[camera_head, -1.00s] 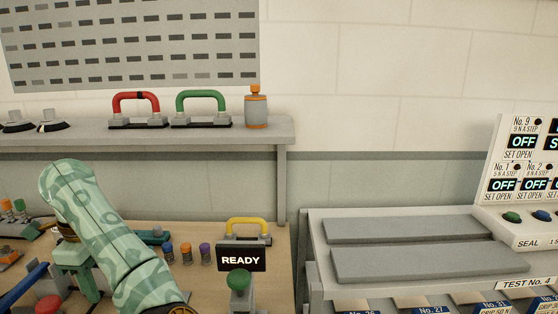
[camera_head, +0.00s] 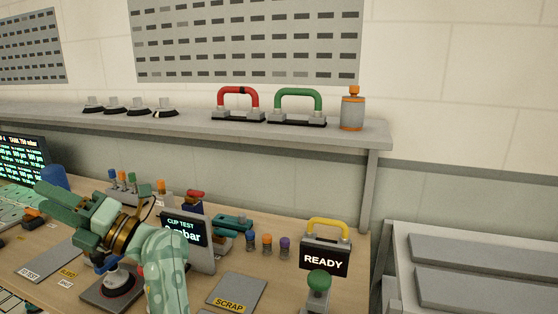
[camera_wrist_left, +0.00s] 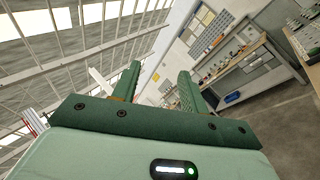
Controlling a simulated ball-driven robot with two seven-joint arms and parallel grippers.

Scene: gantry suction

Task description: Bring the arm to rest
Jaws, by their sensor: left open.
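My left arm comes in at the bottom of the head view in patterned pale green. Its left gripper (camera_head: 66,212) points left over the wooden bench, above a grey plate with a dark round cup. In the left wrist view the two green fingers (camera_wrist_left: 160,78) stand apart with nothing between them. That view looks out past the fingers at the room, with a bench and floor farther off. My right gripper is in neither view.
A CUP TEST display (camera_head: 187,240) stands close behind my arm. A READY sign (camera_head: 324,261) and a green knob (camera_head: 319,281) are to the right, with a SCRAP plate (camera_head: 236,289) in front. A shelf (camera_head: 200,128) with red and green handles runs behind.

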